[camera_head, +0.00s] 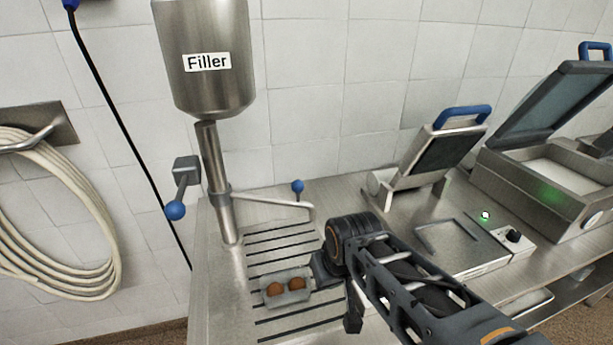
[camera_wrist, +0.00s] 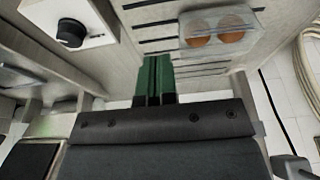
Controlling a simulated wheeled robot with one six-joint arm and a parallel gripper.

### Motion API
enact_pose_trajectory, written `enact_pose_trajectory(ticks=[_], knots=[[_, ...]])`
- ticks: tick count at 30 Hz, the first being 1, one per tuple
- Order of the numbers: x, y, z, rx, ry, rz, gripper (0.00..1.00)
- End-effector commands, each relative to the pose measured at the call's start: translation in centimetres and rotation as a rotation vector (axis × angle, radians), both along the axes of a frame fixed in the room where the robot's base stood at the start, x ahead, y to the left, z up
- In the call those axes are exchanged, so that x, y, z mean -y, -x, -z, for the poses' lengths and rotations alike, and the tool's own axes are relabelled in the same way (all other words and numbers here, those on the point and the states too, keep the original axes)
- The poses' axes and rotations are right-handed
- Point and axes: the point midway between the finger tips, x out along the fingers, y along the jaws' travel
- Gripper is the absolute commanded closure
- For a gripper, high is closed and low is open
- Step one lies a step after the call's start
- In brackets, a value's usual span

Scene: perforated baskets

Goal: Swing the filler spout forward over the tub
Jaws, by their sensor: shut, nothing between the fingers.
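The filler (camera_head: 205,70) is a steel hopper labelled "Filler" on a slanted column. Its thin spout (camera_head: 262,203) reaches right from the column and bends down at its end, with a blue ball knob (camera_head: 297,186) standing near that end. The tub (camera_head: 287,288), a clear tray holding two round brown items, sits on the slotted drain in front of the spout. It also shows in the wrist view (camera_wrist: 221,34). My gripper (camera_wrist: 153,66) has its green fingers together and empty, apart from the tub. The spout is not seen in the wrist view.
A lever with a blue ball (camera_head: 175,210) sticks out left of the column. A tray sealer with a raised lid (camera_head: 440,150) and a larger open-lidded machine (camera_head: 560,175) stand to the right. A coiled hose (camera_head: 60,225) hangs on the wall. The slotted drain (camera_head: 275,240) around the tub is clear.

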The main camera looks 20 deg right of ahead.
Motion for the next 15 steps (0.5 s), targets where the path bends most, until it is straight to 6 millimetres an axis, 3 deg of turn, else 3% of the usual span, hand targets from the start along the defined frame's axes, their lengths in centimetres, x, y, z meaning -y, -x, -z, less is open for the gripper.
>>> enact_pose_trajectory(ticks=[5, 9, 15], knots=[[-0.1, -4.4, -5.4, -0.087, -0.038, -0.097, 1.0], [0.8, -10.0, -10.4, -0.169, -0.122, -0.253, 1.0], [3.3, -17.5, -15.3, -0.202, -0.281, -0.533, 1.0]])
